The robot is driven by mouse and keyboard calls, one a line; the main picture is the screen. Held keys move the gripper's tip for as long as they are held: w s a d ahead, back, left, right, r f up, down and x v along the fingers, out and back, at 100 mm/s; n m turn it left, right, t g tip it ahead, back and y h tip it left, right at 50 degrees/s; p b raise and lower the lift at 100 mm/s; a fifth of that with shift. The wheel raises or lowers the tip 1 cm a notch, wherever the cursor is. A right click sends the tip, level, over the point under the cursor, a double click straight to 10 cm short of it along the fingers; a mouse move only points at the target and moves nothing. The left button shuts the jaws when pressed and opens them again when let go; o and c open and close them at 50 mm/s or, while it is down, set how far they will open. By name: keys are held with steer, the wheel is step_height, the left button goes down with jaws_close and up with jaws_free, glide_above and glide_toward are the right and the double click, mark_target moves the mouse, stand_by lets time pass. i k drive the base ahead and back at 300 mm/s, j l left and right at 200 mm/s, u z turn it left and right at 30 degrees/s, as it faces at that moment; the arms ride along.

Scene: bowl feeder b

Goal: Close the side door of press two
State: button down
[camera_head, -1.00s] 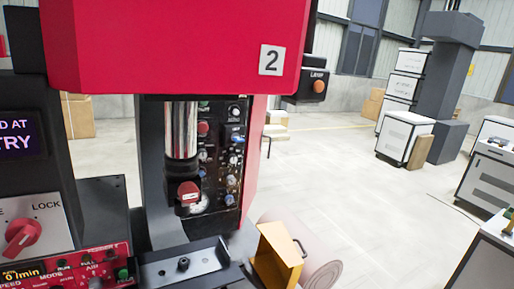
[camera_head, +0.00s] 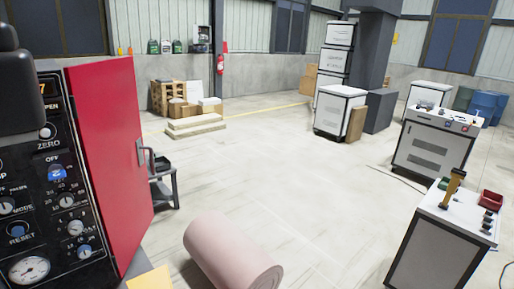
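A red door-like panel (camera_head: 108,165) with a grey bar handle (camera_head: 146,153) stands upright at the left. It meets the right edge of a black control panel (camera_head: 42,215) with knobs and a gauge. The red panel stands at an angle to the control panel; I cannot tell how far open it is. The number plate of press two is out of view now.
A pinkish roll (camera_head: 228,250) lies on the floor at the front centre, beside a yellow surface (camera_head: 152,280). A dark cart (camera_head: 164,185) stands behind the red panel. White cabinets (camera_head: 432,145) stand at the right. The middle floor is clear.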

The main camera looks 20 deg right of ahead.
mark_target(103, 99)
steer(key=i+l+z, duration=0.25)
steer(key=z, duration=0.2)
steer(key=i+l+z, duration=0.15)
steer(key=z, duration=0.3)
steer(key=i+z, duration=0.45)
steer(key=i+l+u, duration=0.1)
steer(key=i+u, duration=0.15)
steer(key=i, duration=0.2)
steer(key=i+l+u, duration=0.25)
steer(key=i, duration=0.15)
steer(key=i+j+u, duration=0.2)
steer(key=u, duration=0.3)
steer(key=i+u, duration=0.8)
steer(key=u, duration=0.15)
steer(key=i+u, duration=0.35)
steer(key=i, duration=0.35)
